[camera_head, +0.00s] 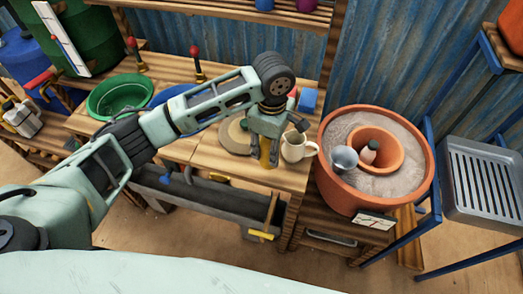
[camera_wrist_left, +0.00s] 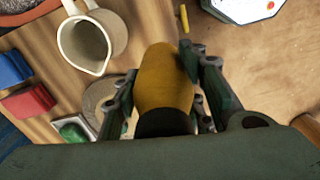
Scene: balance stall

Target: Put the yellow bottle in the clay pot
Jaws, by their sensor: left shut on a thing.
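My left gripper (camera_head: 267,140) is over the front right part of the wooden bench, beside a cream pitcher. It is shut on the yellow bottle (camera_wrist_left: 166,80), which shows between the fingers in the left wrist view; the bottle has a dark end nearest the wrist. In the head view, only a slim yellow part of the bottle (camera_head: 265,158) shows below the fingers. The large clay pot (camera_head: 330,180) stands to the right, filled with grey sand. My right gripper is not in view.
The cream pitcher (camera_head: 296,146) stands just right of the gripper, between it and the large pot. A grey metal cup (camera_head: 344,159) rests in the large pot's left side. A green bowl (camera_head: 122,97) is on the bench at left. A slotted metal tray (camera_head: 490,185) is at right.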

